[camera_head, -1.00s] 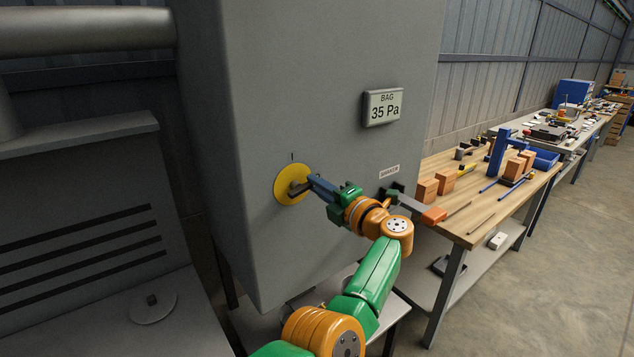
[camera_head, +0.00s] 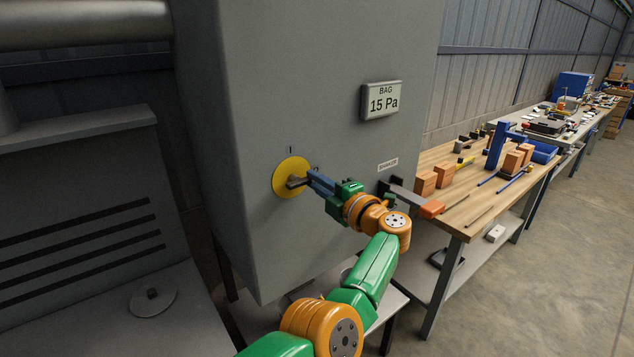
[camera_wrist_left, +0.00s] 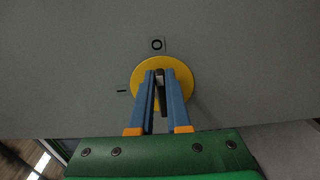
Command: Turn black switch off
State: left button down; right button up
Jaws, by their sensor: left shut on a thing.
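The black switch (camera_head: 295,183) sits on a round yellow plate (camera_head: 283,191) on the front of a grey cabinet. It also shows in the left wrist view (camera_wrist_left: 161,93) between the blue fingers, lying roughly in line with the "O" mark (camera_wrist_left: 157,44). The "I" mark (camera_wrist_left: 121,91) is to the left there; in the head view the "I" (camera_head: 290,149) is above the plate. My left gripper (camera_head: 309,179) is shut on the switch, and its fingers hide part of it. My right gripper is not in view.
A display (camera_head: 382,101) on the cabinet reads "BAG 15 Pa". A lever with an orange handle (camera_head: 431,208) sits below the "SHAKER" label (camera_head: 388,164), close to my left wrist. A workbench (camera_head: 470,205) with blocks and tools stands at right. Open floor (camera_head: 560,270) lies beyond.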

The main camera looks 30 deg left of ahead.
pick_arm(q)
jog(key=c, duration=0.9)
grip_release()
jog(key=shift+a, duration=0.1)
jog(key=b+v, duration=0.1)
jog(key=v, duration=0.6)
